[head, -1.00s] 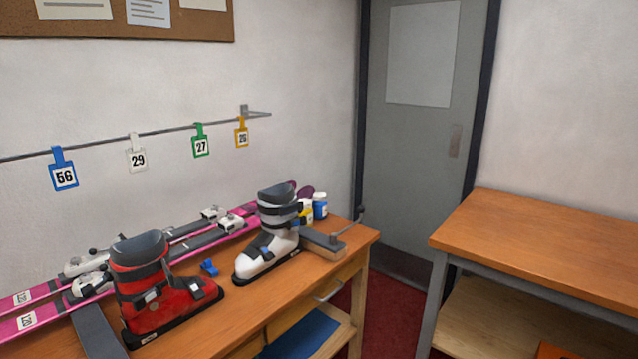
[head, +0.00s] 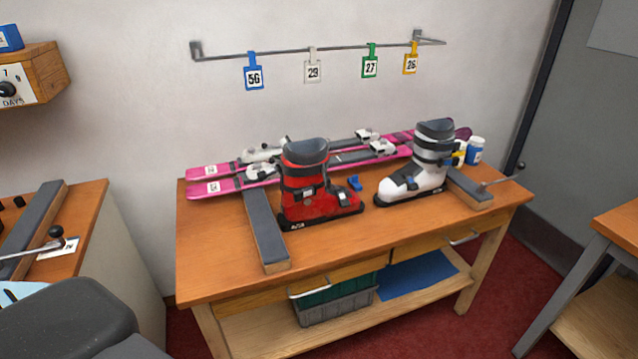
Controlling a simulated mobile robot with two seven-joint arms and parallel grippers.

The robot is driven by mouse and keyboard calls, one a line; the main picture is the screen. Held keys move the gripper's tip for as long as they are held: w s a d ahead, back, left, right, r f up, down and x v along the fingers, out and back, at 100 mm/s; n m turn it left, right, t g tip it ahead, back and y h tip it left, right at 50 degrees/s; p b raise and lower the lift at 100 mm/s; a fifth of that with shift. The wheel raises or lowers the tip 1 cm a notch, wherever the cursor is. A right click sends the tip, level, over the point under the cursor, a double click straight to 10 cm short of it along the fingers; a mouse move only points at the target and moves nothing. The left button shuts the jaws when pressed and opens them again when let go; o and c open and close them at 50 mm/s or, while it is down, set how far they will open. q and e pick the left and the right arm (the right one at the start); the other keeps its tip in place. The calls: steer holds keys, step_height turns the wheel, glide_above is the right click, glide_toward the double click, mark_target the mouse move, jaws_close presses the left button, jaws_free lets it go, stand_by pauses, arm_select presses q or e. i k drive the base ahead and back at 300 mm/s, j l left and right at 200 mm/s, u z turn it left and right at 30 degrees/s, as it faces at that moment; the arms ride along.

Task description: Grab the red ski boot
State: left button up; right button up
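The red ski boot (head: 305,190) stands upright on the wooden bench (head: 345,243), left of the middle, with a dark cuff and its toe pointing right. It is just right of a dark padded bar (head: 264,228) and in front of the pink skis. A white ski boot (head: 412,182) stands to its right, apart from it. Neither gripper shows; a dark part at the lower left looks like my own arm.
Pink skis (head: 235,183) lie along the back of the bench. A small blue piece (head: 355,183) lies between the boots. A blue-and-white bottle (head: 475,151) stands at the right end. The bench front is mostly clear. Another counter (head: 85,225) is at the left, a table (head: 620,225) at the right.

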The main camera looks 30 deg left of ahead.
mark_target(301, 161)
steer(key=i+j, duration=0.1)
steer(key=j, duration=0.5)
steer(key=i+j+z, duration=0.1)
steer(key=j, duration=0.5)
